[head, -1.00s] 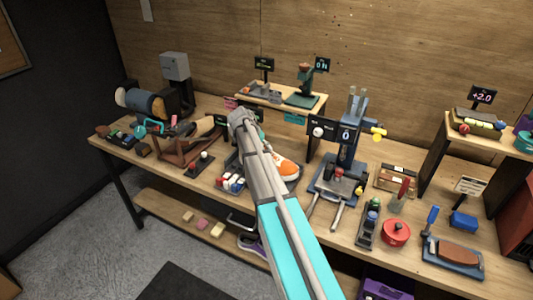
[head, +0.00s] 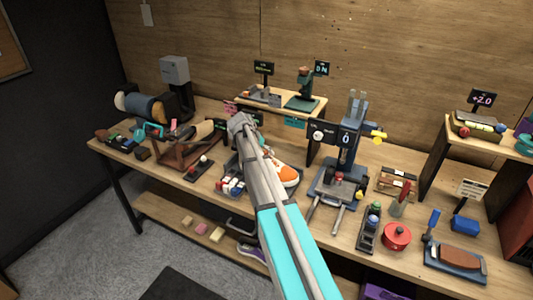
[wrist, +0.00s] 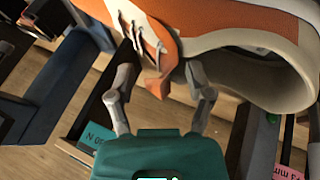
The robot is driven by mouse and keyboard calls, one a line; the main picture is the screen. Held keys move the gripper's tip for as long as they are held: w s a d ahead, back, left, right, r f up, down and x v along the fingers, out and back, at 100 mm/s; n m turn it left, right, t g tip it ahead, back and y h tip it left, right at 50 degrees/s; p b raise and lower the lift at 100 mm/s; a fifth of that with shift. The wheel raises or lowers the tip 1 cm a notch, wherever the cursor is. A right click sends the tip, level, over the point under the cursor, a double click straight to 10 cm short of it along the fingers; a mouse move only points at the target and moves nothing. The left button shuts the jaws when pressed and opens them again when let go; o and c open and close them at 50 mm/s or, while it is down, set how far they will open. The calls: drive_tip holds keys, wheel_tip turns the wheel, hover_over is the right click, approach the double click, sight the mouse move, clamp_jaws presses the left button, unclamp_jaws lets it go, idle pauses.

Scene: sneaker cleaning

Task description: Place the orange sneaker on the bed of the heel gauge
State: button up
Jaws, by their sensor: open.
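The orange sneaker (head: 287,177), with a white toe and sole, is partly hidden behind my arm in the head view. In the wrist view the sneaker (wrist: 230,25) fills the top, close to the fingers. My gripper (wrist: 160,75) is open, with an orange tab of the sneaker between its fingers; whether a finger touches it I cannot tell. In the head view my gripper (head: 240,122) is by the front of the small raised shelf. A grey device (head: 262,96) on that shelf's left, behind a pink label, looks like the heel gauge; its bed is too small to make out.
A green press (head: 302,101) stands on the shelf's right side. A tall blue-grey stand (head: 347,150) is right of my arm. A bottle caddy (head: 231,186) and a brown wooden stand (head: 187,148) are to the left. A red pot (head: 396,236) is at the front right.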

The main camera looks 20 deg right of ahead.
drive_tip(key=shift+r, duration=0.1)
drive_tip(key=p+v, duration=0.5)
drive_tip(key=shift+r, duration=0.25)
drive_tip(key=p+v, duration=0.5)
drive_tip(key=v, duration=0.1)
drive_tip(key=shift+a, duration=0.25)
drive_tip(key=shift+r, duration=0.1)
idle(0.6)
drive_tip(key=s+a+f+n+y, duration=0.1)
drive_tip(key=s+a+n+y, duration=0.1)
drive_tip(key=s+a, duration=0.3)
drive_tip(key=s+a+f+n+y, duration=0.1)
drive_tip(key=s+a+n, duration=0.3)
drive_tip(key=s, duration=0.8)
drive_tip(key=s+a+n+y, duration=0.3)
drive_tip(key=s+a, duration=0.4)
drive_tip(key=s, duration=0.2)
drive_tip(key=shift+s+f+t, duration=0.25)
drive_tip(key=shift+f+t, duration=0.05)
drive_tip(key=shift+f, duration=0.1)
